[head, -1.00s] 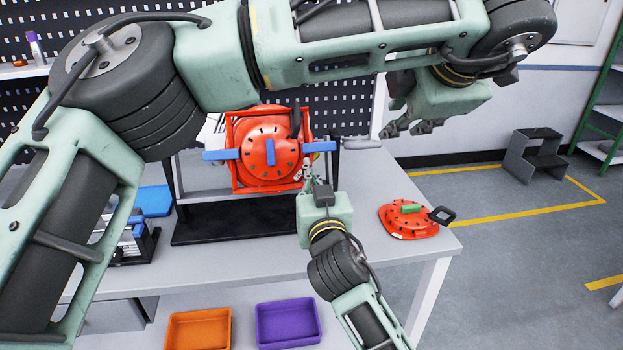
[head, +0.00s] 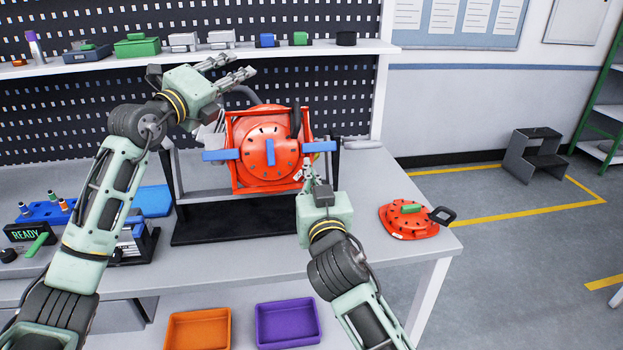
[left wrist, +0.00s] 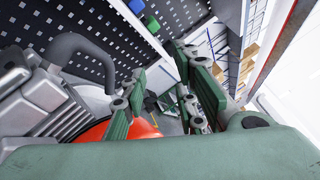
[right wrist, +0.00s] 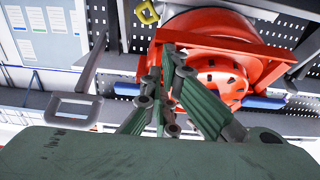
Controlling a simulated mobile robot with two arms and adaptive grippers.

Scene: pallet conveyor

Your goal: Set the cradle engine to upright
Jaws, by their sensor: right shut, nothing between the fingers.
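The red engine (head: 270,150) sits in a red frame with blue bars, held between the posts of the cradle's black base (head: 235,222). Its round slotted face is toward me. A grey finned part and a grey curved pipe (left wrist: 85,50) show behind it in the left wrist view. My left gripper (head: 240,68) is open and empty, above and behind the engine's upper left. My right gripper (head: 308,172) is shut and empty in front of the engine's lower right side; whether it touches is unclear. The engine also fills the upper right wrist view (right wrist: 215,70).
A red cover with a black handle (head: 408,220) lies on the table's right end. A shelf (head: 90,66) with small boxes runs behind. A READY display (head: 28,232) and blue tray (head: 155,200) stand left. Orange (head: 198,328) and purple (head: 288,322) bins are below.

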